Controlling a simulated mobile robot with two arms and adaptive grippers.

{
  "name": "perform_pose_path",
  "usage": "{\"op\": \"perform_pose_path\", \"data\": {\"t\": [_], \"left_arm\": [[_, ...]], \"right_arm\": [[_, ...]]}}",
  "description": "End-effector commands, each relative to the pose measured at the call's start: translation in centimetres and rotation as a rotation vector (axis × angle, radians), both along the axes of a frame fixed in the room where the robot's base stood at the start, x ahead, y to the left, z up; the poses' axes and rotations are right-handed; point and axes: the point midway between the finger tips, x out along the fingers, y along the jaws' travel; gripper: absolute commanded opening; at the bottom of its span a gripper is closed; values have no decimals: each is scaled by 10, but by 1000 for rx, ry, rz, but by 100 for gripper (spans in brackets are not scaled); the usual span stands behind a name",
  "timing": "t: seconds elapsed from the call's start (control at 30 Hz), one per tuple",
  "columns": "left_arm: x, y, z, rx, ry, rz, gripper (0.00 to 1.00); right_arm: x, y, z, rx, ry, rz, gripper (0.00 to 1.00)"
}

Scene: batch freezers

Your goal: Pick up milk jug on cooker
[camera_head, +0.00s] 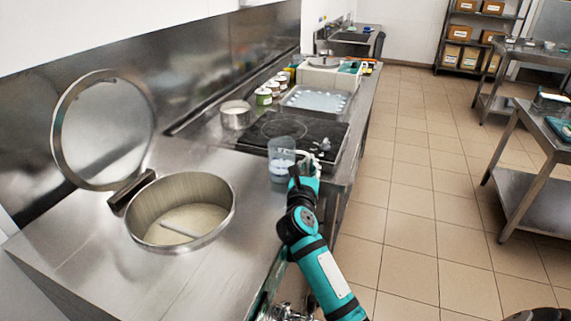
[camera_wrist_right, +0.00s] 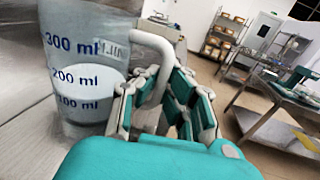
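The milk jug (camera_head: 281,165) is a clear measuring jug with a white handle and milk in its lower part. It stands upright on the steel worktop, at the near edge of the black cooker (camera_head: 318,127). In the right wrist view the jug (camera_wrist_right: 84,80) shows blue marks, with milk up to about 200 ml. My right gripper (camera_head: 304,170) is at the jug's handle side. In the wrist view its fingers (camera_wrist_right: 152,95) stand apart, one on each side of the handle (camera_wrist_right: 152,45). Whether they touch it is unclear.
An open batch freezer (camera_head: 225,212) with white contents is at the near left, its round lid (camera_head: 62,130) raised. A metal pot (camera_head: 235,117), small jars and a tray (camera_head: 317,99) stand beyond. Open tiled floor lies right, then steel tables (camera_head: 540,150).

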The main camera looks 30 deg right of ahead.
Motion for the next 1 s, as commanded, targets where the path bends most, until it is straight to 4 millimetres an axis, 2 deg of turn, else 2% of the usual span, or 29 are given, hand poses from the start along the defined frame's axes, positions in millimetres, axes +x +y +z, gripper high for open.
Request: {"op": "perform_pose_path", "data": {"t": [0.63, 1.0], "left_arm": [[0, 0, 0, 0, -1, 1, 0], [1, 0, -1, 0, -1, 0, 0]], "right_arm": [[0, 0, 4, 1, -2, 1, 0], [0, 0, 29, 1, -5, 0, 0]]}}
